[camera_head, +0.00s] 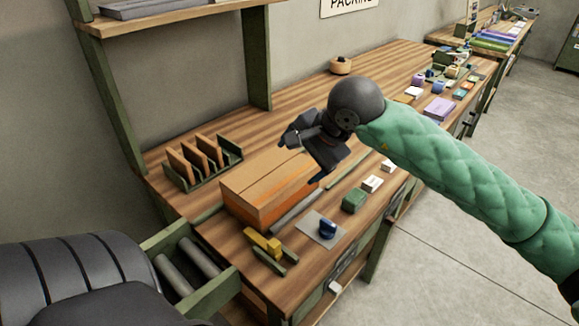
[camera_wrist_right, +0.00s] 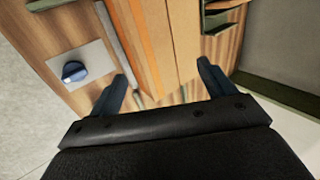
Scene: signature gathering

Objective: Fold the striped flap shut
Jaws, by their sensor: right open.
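The cardboard box (camera_head: 262,190) sits on the wooden workbench, tan on top with a bright orange front side. It also shows in the right wrist view (camera_wrist_right: 175,35), where an orange band runs along the tan surface. I cannot pick out a separate striped flap or tell how it is folded. My right gripper (camera_head: 303,160) is over the box's far right end, and its hand hides that part. In the right wrist view its open fingers (camera_wrist_right: 164,73) stand apart on either side of the box, with nothing held between them. Contact is unclear. My left gripper is out of view.
A green rack (camera_head: 212,172) with brown cards stands left of the box. A grey bar (camera_head: 297,210) lies along its front. A grey pad with a blue knob (camera_head: 327,229), a yellow tool (camera_head: 263,243) and a green block (camera_head: 354,200) are nearer the bench edge. A drawer (camera_head: 215,292) hangs open.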

